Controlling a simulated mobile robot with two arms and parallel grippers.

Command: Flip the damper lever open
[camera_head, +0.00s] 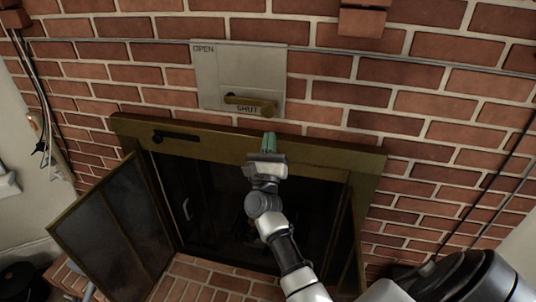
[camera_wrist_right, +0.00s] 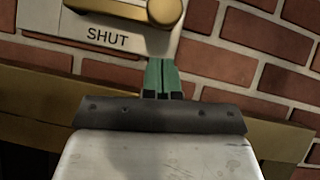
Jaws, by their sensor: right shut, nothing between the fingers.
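The damper lever (camera_head: 250,105) is a brass handle on a pale plate (camera_head: 228,66) fixed to the brick wall. The plate reads OPEN at its top left and SHUT at the bottom. The lever lies nearly level, low on the plate, just above the word SHUT. My right gripper (camera_head: 269,140) has green fingers, shut and empty, just below the lever's right end. In the right wrist view the closed fingers (camera_wrist_right: 163,74) point up toward the lever's rounded brass end (camera_wrist_right: 164,11). My left gripper is not in view.
Below the plate is a brass-framed fireplace (camera_head: 330,157) with a dark opening. Its left glass door (camera_head: 113,228) stands swung open, and the right door (camera_head: 346,250) is also ajar. A brick block (camera_head: 363,19) juts out at the top. A dark handle (camera_head: 176,136) sits on the frame.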

